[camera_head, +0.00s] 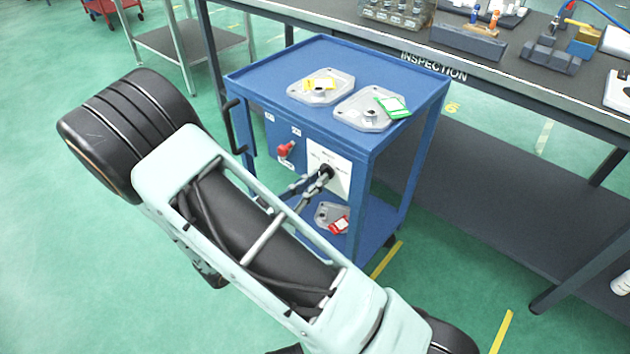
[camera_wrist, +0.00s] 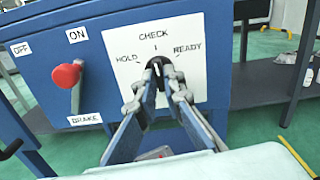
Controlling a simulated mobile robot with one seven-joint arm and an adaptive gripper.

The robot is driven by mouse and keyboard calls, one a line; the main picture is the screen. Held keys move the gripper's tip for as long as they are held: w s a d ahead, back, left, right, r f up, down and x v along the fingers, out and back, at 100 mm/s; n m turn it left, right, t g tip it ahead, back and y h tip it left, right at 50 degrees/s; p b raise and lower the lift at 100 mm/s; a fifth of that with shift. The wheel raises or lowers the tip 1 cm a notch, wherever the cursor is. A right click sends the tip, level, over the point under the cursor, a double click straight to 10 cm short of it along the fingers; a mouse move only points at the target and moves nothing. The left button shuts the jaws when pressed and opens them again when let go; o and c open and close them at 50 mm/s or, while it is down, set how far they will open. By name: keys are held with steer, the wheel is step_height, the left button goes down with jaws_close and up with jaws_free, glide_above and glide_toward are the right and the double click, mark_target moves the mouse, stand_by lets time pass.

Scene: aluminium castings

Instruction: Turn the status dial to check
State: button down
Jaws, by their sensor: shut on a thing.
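The status dial (camera_wrist: 155,76) is a black knob on a white plate (camera_wrist: 195,65) lettered HOLD, CHECK and READY, with CHECK at the top middle. The plate is on the front of the blue cart, and the dial also shows in the head view (camera_head: 326,171). My gripper (camera_wrist: 158,88) is shut on the dial, one finger on each side of it. The dial's lower part is partly hidden by the fingers. A light mark on the dial stands close to upright, roughly below CHECK; its exact setting is hard to tell.
A red brake knob (camera_wrist: 67,75) is left of the plate, by ON, OFF and BRAKE labels. Tagged castings (camera_head: 321,87) lie on the cart top (camera_head: 345,53); another casting (camera_head: 328,214) is on the lower shelf. The inspection bench (camera_head: 540,80) stands behind, to the right.

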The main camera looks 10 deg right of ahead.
steer(key=shift+m, duration=0.5)
steer(key=c, duration=2)
jaws_free()
steer(key=shift+c, duration=0.2)
steer(key=v, duration=1.2)
